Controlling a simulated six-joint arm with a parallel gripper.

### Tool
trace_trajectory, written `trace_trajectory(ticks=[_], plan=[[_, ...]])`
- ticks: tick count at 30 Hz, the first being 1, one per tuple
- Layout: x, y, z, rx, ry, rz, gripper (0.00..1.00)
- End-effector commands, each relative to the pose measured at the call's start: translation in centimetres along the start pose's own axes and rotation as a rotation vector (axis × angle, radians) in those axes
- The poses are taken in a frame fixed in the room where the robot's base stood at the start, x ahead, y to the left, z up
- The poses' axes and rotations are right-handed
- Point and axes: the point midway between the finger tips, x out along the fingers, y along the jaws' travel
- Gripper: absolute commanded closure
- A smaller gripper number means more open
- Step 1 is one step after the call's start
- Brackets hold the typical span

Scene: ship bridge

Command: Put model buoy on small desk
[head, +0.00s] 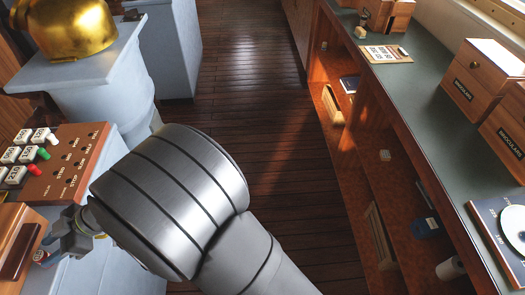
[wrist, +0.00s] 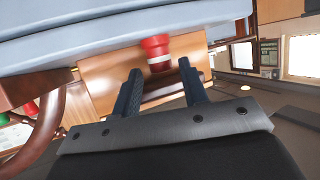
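The model buoy (wrist: 156,47) shows in the wrist view as a small red and white piece in front of a wooden surface. It lies between and just beyond the fingertips of my gripper (wrist: 159,70). The two dark fingers are apart, with gaps on both sides of the buoy. In the head view, my gripper (head: 62,240) is at the lower left, beside a wooden unit (head: 18,242). A small red and white piece (head: 40,256), likely the buoy, shows by its fingers. I cannot tell which surface is the small desk.
A wooden panel (head: 68,165) with switches and several labelled levers stands left of my arm. A brass instrument (head: 72,28) sits on a grey-blue pedestal behind it. A long green-topped counter (head: 425,85) with boxes runs along the right. The plank floor (head: 255,110) between is clear.

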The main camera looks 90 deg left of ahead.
Motion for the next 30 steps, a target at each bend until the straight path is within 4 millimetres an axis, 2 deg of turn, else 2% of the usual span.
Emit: trace_trajectory(ticks=[7,15,20,21,30], plan=[[3.8,-0.1,0.7,-0.001,0.000,-0.003,0.60],[4.3,0.0,0.6,0.000,0.000,-0.001,0.60],[4.3,0.0,0.6,0.000,0.000,-0.001,0.90],[4.3,0.0,0.6,0.000,0.000,-0.001,0.93],[4.3,0.0,0.6,-0.001,0.000,-0.001,0.96]])
